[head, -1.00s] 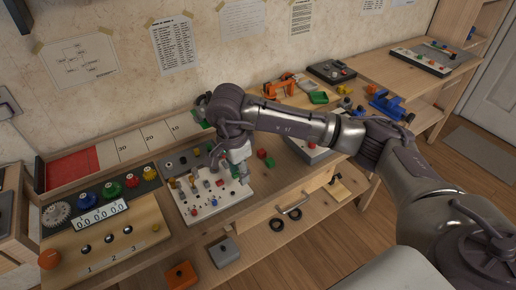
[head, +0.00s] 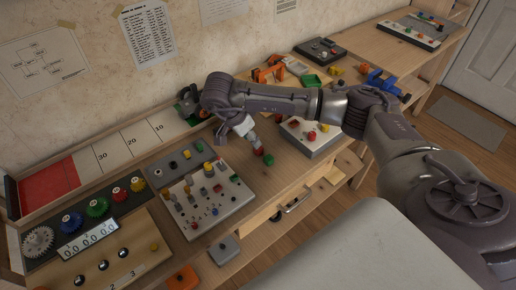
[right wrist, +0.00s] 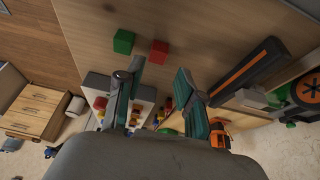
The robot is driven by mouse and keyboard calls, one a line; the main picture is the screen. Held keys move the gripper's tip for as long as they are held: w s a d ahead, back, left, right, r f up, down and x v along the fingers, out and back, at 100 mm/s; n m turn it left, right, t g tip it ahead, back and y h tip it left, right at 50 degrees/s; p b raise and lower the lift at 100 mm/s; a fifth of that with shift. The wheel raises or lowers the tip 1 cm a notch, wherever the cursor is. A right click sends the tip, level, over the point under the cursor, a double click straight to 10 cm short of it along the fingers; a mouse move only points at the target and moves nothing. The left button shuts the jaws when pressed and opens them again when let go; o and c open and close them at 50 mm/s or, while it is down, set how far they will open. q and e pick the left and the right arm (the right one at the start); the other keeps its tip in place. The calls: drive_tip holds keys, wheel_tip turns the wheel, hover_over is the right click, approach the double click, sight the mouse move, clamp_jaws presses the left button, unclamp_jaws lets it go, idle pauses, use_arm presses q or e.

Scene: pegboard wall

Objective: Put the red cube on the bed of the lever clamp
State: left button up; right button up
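The red cube (head: 259,152) sits on the wooden bench, right of the switch panel, with a green cube (head: 268,160) close beside it. In the right wrist view the red cube (right wrist: 158,52) lies just beyond my fingertips, and the green cube (right wrist: 123,41) is to its left. My right gripper (head: 253,142) is just above and behind the red cube; in the wrist view (right wrist: 160,68) its fingers are apart and empty. A dark and green device (head: 188,102) by the wall, partly hidden by my arm, may be the lever clamp; I cannot tell. My left gripper is not in view.
The switch panel (head: 211,198) is left of the cubes. A grey box with buttons (head: 312,136) is to the right. An orange clamp-like thing (head: 269,73) and a blue vise-like thing (head: 384,82) stand farther along. A black bar with an orange stripe (right wrist: 250,70) is right of my fingers.

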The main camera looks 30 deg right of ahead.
sight(258, 150)
drive_tip(key=p+x, duration=0.1)
drive_tip(key=x, duration=0.5)
drive_tip(key=shift+s+a, duration=0.1)
drive_tip(key=shift+s, duration=0.1)
drive_tip(key=c, duration=0.5)
